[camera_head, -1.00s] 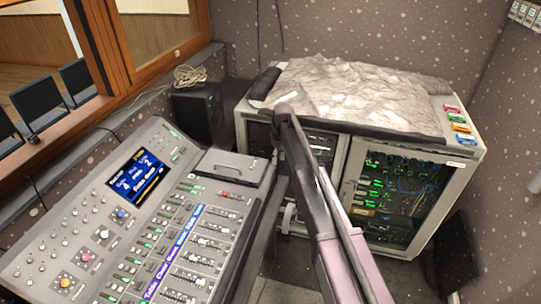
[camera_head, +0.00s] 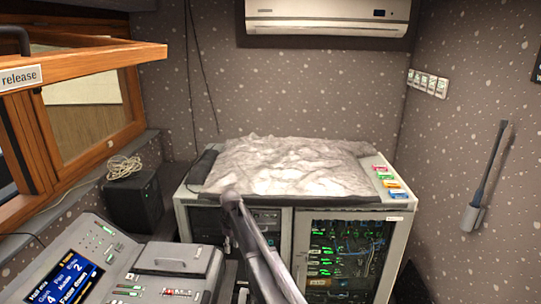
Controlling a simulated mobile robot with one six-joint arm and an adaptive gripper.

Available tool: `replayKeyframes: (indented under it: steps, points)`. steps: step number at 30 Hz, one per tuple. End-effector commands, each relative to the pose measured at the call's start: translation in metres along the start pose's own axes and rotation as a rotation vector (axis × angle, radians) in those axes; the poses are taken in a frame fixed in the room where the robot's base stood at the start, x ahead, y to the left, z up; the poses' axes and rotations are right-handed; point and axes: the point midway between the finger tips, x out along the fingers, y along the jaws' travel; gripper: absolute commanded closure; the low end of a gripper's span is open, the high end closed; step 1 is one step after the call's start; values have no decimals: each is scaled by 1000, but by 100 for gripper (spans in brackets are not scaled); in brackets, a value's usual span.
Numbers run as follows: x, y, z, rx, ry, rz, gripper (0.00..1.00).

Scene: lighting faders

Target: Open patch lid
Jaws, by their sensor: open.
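A grey lid with a raised bar handle (camera_head: 170,258) lies flat and closed at the far right end of the mixing console (camera_head: 128,254). It looks like the patch lid, though I can read no label on it. My arm rises from the bottom edge to a bend right of the lid, in front of the cabinet. A dark link hangs down from the bend beside the console. I cannot make out my gripper's fingers; the end of the arm is hidden or below the picture.
A cabinet (camera_head: 285,221) with crumpled grey sheeting (camera_head: 285,167) on top stands behind my arm. A black speaker box (camera_head: 134,203) with a coiled cable stands behind the console. A wooden window frame (camera_head: 95,60) juts in at the left. Floor space is barely visible.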

Motion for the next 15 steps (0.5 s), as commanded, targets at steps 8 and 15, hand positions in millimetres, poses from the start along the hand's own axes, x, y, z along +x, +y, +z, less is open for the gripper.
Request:
replayKeyframes:
  steps: [8, 15]
  points:
    - [4, 13, 114, 235, 21, 24, 50]
    - [9, 12, 237, 524, 49, 50, 50]
